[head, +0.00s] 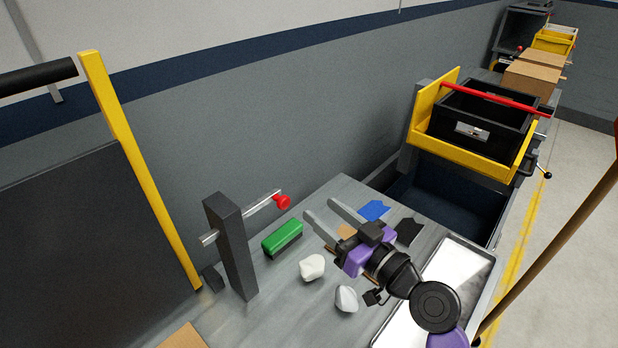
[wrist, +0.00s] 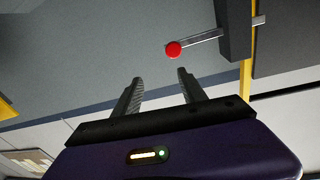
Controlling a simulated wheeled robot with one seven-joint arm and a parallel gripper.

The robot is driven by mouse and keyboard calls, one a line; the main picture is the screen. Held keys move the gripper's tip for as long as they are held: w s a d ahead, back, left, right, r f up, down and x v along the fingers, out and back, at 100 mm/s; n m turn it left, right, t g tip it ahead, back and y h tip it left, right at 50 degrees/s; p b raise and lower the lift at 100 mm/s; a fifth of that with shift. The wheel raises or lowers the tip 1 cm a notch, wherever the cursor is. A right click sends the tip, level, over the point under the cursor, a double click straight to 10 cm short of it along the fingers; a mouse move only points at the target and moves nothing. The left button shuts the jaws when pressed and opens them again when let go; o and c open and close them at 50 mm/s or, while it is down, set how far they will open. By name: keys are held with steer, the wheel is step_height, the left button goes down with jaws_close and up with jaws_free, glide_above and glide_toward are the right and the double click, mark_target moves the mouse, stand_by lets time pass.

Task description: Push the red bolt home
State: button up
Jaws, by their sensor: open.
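The red bolt has a round red knob (head: 282,202) on the end of a silver rod (head: 262,205). The rod passes through a dark upright post (head: 231,245) and sticks out on both sides, with the longer part on the knob's side. My gripper (head: 320,208) is open and empty, to the right of the knob and apart from it. In the wrist view the red knob (wrist: 174,49) lies ahead of the open fingertips (wrist: 160,76), with the rod running right into the post (wrist: 234,28).
A green brush (head: 283,238), crumpled white pieces (head: 312,267) and a blue scrap (head: 374,210) lie on the grey bench. A metal tray (head: 488,262) is at the right. A yellow bar (head: 140,170) stands left of the post. A black crate (head: 484,119) sits at the back right.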

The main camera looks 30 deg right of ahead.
mark_target(286, 203)
steer(key=w+a+n, duration=0.1)
steer(key=w, duration=0.1)
steer(key=w+a+y+p, duration=0.1)
steer(key=w+a, duration=0.1)
steer(key=w+a+f+n+g+y+p, duration=0.1)
steer(key=w, duration=0.1)
steer(key=shift+w+a+f+n, duration=0.1)
steer(key=shift+w+a+n, duration=0.1)
steer(key=shift+n, duration=0.1)
steer(key=shift+w+a+f+p, duration=0.15)
steer(key=shift+w+p, duration=0.15)
steer(key=shift+w, duration=0.15)
jaws_close()
steer(key=a, duration=0.2)
steer(key=s+a, duration=0.1)
steer(key=a, duration=0.1)
steer(key=s+a, duration=0.1)
steer(key=a, duration=0.1)
steer(key=shift+a, duration=0.2)
